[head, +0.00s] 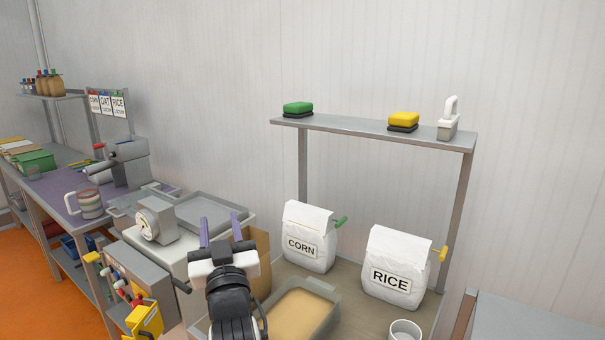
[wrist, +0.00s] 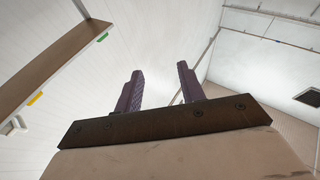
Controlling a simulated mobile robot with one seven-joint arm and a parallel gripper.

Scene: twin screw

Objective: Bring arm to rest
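My gripper (head: 219,229) is raised over the front of the bench in the head view, pointing up and away, with its two purple fingers apart. In the wrist view my gripper (wrist: 158,90) also shows its fingers spread, with nothing between them but the pale wall and ceiling behind. It holds nothing and touches nothing that I can see. Part of the scale and a brown bag behind my arm are hidden by it.
A white CORN bag (head: 310,237) and a RICE bag (head: 396,266) stand right of my arm, behind a tray of grain (head: 333,291). A shelf (head: 365,129) above holds sponges. A dial scale (head: 155,222) stands left. The air above my gripper is free.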

